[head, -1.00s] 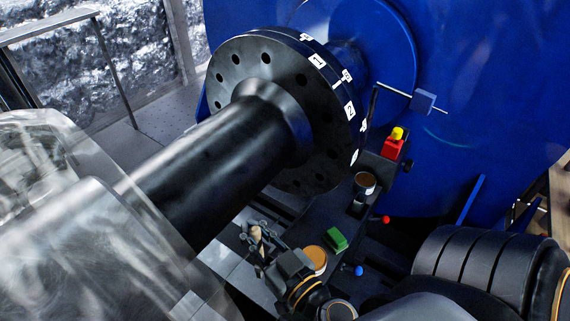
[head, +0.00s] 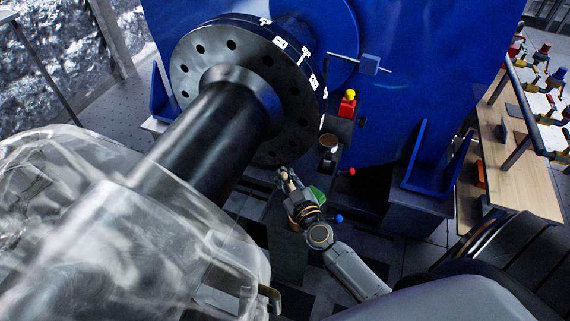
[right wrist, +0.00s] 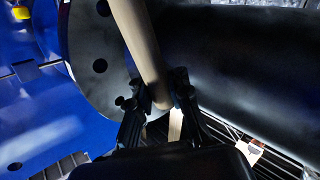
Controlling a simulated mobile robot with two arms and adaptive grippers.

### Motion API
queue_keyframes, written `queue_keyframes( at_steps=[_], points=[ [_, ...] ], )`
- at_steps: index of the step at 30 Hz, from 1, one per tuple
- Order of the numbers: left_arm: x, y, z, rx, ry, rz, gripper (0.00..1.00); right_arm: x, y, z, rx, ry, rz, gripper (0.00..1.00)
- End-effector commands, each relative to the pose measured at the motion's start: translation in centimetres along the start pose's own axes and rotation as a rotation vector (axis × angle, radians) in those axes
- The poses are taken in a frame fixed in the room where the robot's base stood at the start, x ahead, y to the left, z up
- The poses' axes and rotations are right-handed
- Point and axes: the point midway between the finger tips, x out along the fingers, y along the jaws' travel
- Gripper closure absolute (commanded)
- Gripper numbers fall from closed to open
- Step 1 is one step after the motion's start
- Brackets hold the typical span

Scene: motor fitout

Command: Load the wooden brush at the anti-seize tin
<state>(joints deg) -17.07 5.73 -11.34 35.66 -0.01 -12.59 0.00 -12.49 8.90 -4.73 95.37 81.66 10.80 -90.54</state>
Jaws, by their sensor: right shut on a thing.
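My right gripper (head: 289,182) is below the black flange in the head view. In the right wrist view its dark fingers (right wrist: 158,103) are shut on a pale wooden handle, the wooden brush (right wrist: 139,40). The handle runs up out of that view, and its bristles cannot be made out. A dark container with a brown top (head: 328,142) stands on the narrow ledge beyond the gripper, apart from it. Another brown container (head: 293,213) is partly hidden behind my right wrist. I cannot tell which is the anti-seize tin. My left gripper cannot be made out.
A black shaft with a drilled flange (head: 225,85) stands close to the right gripper. A green block (head: 316,194) and a red box with a yellow knob (head: 347,105) are nearby. A blurred clear shape (head: 120,230) covers the lower left. A wooden bench (head: 525,180) stands right.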

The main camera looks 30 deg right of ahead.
Motion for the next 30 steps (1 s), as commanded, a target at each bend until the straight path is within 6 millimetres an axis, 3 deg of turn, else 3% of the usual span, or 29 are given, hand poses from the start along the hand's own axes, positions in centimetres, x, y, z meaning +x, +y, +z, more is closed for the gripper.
queue_keyframes(
  at_steps=[4, 9, 21, 30],
  points=[
    [-0.6, 1.4, 0.0, -0.006, -0.001, 0.016, 0.12, 1.4, 0.4, 0.7, -0.028, -0.010, 0.007, 1.00],
    [0.6, 2.9, -0.1, -0.009, 0.001, 0.034, 0.12, 1.6, 0.1, 1.9, -0.030, -0.012, 0.008, 1.00],
    [5.2, 1.7, 0.7, -0.005, -0.005, 0.018, 0.12, 1.9, -1.1, 5.6, -0.028, -0.011, 0.009, 1.00],
    [6.6, 1.7, 0.8, -0.006, -0.004, 0.018, 0.12, 2.0, -1.4, 6.5, -0.030, -0.011, 0.008, 1.00]
  ],
)
